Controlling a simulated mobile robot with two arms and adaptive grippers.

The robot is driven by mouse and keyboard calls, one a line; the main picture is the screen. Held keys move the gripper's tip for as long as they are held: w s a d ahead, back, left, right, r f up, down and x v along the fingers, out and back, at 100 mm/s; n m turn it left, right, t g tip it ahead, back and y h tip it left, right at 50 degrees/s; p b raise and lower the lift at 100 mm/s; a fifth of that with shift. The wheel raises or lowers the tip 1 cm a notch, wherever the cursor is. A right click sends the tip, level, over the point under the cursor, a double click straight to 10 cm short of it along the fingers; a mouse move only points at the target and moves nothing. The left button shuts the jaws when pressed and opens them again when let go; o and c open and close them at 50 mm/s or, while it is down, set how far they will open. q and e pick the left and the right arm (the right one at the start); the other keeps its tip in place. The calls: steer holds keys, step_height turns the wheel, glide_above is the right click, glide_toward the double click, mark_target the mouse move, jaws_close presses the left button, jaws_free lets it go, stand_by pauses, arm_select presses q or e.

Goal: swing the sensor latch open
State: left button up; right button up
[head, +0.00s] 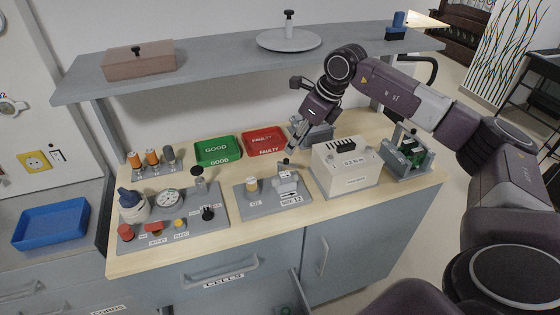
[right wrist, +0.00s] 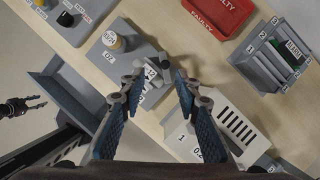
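The block also shows in the right wrist view (right wrist: 152,74). My right gripper (head: 294,146) is above and behind the block. In the right wrist view its fingers (right wrist: 159,76) are spread and empty, with the block between and beyond the tips. My left gripper (right wrist: 36,103) shows small at the left edge, fingers apart.
A cream box (head: 345,181) stands close right of the plate. A control panel with knobs (head: 165,229) is to the left. Green (head: 217,150) and red (head: 264,142) trays lie behind. A shelf (head: 230,62) hangs above.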

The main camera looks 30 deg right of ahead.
mark_target(287, 159)
steer(key=x, duration=0.2)
steer(key=p+x, duration=0.1)
steer(key=x, duration=0.1)
steer(key=d+p+x, duration=0.1)
steer(key=x, duration=0.1)
steer(key=shift+w+f, duration=0.15)
steer(key=shift+f, duration=0.05)
steer(key=shift+w+a+f, duration=0.1)
steer(key=shift+w+f, duration=0.15)
steer(key=shift+f, duration=0.4)
jaws_close()
